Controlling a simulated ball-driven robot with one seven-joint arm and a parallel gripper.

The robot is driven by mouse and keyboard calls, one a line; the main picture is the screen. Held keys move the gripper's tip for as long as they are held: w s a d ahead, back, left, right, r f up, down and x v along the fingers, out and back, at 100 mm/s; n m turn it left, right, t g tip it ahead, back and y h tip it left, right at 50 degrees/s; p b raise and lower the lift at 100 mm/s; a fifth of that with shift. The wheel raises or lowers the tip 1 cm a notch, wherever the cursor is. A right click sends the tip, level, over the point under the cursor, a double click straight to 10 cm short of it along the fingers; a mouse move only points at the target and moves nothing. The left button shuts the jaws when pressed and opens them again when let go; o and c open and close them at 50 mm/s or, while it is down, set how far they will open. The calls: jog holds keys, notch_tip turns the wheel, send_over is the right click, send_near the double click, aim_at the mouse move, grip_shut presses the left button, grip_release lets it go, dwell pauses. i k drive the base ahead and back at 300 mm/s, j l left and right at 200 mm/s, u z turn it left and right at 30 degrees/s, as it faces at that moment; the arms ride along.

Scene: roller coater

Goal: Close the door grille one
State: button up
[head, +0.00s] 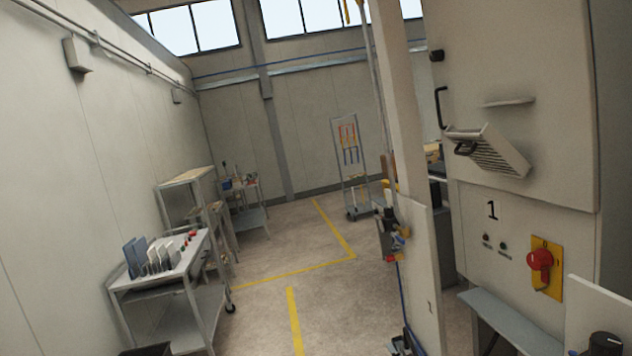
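The door grille (492,152) is a small pale slatted flap on the front of a light cabinet (530,60) at the right. It stands tilted out from the cabinet face, so it is open. A dark handle (465,148) sits at its left outer end. A black number 1 (491,210) is marked on the panel below it. I cannot tell exactly where its hinge lies. My gripper does not show in this view.
A red switch on a yellow plate (542,262) and a grey shelf (515,318) are below the grille. A pale post (405,120) stands left of the cabinet. A grey cart (175,270) stands along the left wall. The floor with yellow lines (295,318) is clear between.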

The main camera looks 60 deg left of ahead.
aim_at(492, 152)
jog(key=u, duration=0.85)
jog(key=i+l+z, duration=0.2)
jog(key=i, duration=1.05)
jog(key=j, duration=0.1)
